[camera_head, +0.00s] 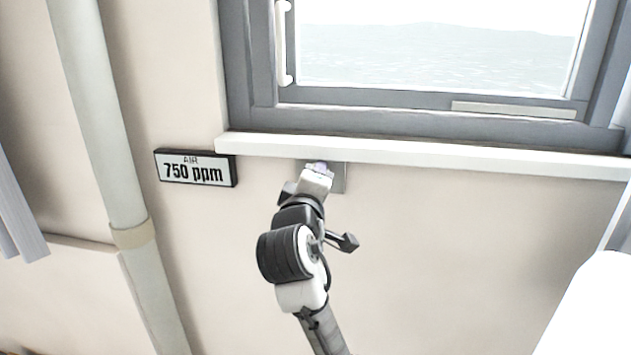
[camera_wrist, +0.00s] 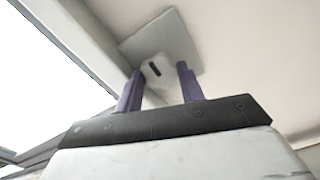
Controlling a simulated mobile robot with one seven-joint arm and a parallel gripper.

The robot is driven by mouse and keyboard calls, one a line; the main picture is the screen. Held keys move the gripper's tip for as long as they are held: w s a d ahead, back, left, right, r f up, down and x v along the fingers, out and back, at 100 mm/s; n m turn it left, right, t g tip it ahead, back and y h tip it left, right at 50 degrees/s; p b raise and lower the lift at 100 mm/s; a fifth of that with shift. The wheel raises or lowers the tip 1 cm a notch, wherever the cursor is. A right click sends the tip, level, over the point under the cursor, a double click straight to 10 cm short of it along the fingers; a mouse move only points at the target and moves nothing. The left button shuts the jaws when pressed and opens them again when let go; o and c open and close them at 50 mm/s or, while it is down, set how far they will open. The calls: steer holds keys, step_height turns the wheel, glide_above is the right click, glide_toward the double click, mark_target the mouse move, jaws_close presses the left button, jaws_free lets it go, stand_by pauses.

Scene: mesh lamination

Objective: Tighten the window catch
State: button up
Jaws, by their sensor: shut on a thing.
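The window (camera_head: 430,60) has a grey frame and shows at the top of the head view. A grey square plate (camera_head: 340,180) is on the wall just below its sill. In the wrist view the plate (camera_wrist: 178,38) carries a small pale knob (camera_wrist: 158,76) with a dark slot, probably the catch. My gripper (camera_head: 318,168) is at the plate. In the wrist view its two purple fingers (camera_wrist: 160,87) stand on either side of the knob, shut on it. In the head view my gripper hides the knob.
A white sill (camera_head: 420,152) juts out just above my gripper. An air sign (camera_head: 196,168) reading 750 ppm is on the wall to the left. A vertical pipe (camera_head: 100,120) runs farther left. A white handle (camera_head: 282,45) is on the window frame. The wall right of the plate is bare.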

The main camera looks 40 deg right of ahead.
steer(key=o, duration=0.9)
steer(key=shift+o, duration=0.5)
steer(key=shift+r, duration=0.15)
steer(key=shift+s+a, duration=0.1)
steer(key=shift+a, duration=0.05)
